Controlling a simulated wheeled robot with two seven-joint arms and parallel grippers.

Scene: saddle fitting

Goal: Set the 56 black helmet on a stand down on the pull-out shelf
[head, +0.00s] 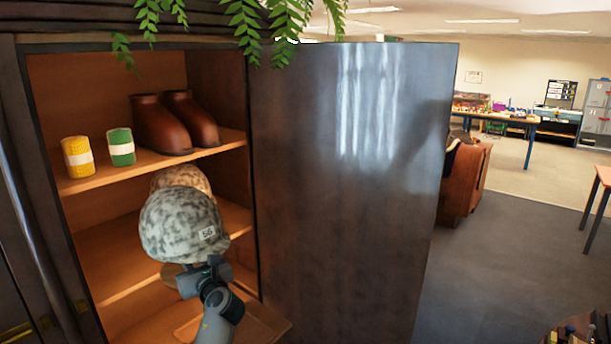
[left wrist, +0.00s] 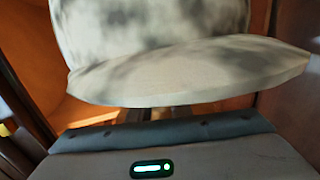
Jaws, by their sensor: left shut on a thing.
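The helmet marked 56 (head: 182,228) looks mottled grey and white rather than black, with a small white 56 label. It is in front of the cabinet's middle shelf in the head view. My left gripper (head: 205,272) is just under it, shut on the helmet's stand, which is mostly hidden; a round tan piece shows below the helmet. In the left wrist view the helmet's pale brim (left wrist: 190,75) fills the upper part, above the gripper body. The pull-out shelf (head: 262,322) juts out at the cabinet's bottom, partly behind my arm. My right gripper is not in view.
A tan mottled helmet (head: 180,179) is behind the held one. The open dark door (head: 345,190) bounds the right side. Leaves hang above.

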